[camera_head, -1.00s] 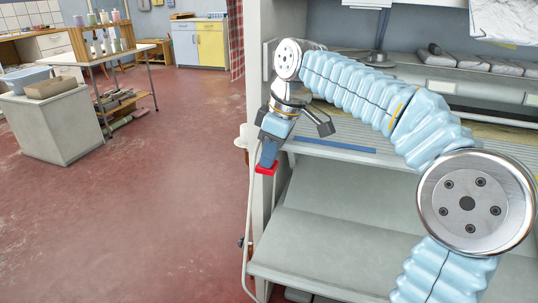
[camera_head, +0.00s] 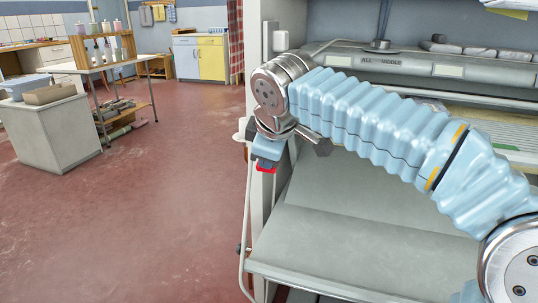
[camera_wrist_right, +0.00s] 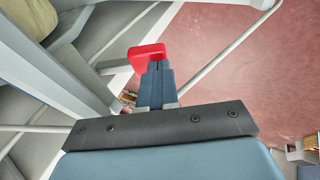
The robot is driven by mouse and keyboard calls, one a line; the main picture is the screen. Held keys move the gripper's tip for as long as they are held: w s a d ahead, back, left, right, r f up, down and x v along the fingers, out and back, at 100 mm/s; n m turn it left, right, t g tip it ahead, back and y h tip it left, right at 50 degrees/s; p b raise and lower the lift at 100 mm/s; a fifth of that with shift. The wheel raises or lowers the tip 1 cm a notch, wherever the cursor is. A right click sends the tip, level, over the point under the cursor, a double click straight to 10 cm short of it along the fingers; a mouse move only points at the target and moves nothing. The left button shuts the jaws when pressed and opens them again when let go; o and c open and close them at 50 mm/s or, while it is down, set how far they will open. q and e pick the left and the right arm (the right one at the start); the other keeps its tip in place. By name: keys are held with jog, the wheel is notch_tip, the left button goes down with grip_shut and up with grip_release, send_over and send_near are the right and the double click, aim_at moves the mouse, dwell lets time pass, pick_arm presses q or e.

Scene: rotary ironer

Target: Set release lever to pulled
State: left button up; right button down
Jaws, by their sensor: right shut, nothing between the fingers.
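My right gripper (camera_head: 267,154) hangs at the left end of the ironer, beside its side post. Its blue-grey fingers are shut with nothing between them, and they also show in the right wrist view (camera_wrist_right: 156,84). A red block (camera_head: 265,168) shows just below the fingertips. In the right wrist view the red block (camera_wrist_right: 147,56) sits right at the fingertips, with a short grey bar running left from it; it looks like the release lever's grip. I cannot tell whether the fingers touch it. My left gripper is not in view.
The ironer's sloped grey tray (camera_head: 340,235) lies below my right arm. A thin bent pipe (camera_head: 246,220) runs down its left side. Open red floor (camera_head: 150,220) lies to the left.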

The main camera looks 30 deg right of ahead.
pick_arm(q)
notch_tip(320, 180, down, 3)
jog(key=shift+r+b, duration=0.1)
jog(key=shift+b, duration=0.95)
pick_arm(e)
notch_tip(320, 180, down, 3)
jog(key=shift+w+d+r+t+h, duration=0.15)
jog(key=shift+r+t+h, duration=0.05)
jog(key=shift+t+h, duration=0.3)
jog(key=shift+f, duration=0.2)
jog(key=shift+r, duration=0.1)
jog(key=p, duration=0.5)
send_near(268, 171)
notch_tip(268, 171, up, 4)
jog(key=s+a, duration=0.3)
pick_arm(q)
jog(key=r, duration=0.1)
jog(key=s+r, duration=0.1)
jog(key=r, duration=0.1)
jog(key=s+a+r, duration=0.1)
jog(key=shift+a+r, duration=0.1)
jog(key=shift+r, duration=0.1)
pick_arm(e)
jog(key=shift+w, duration=0.1)
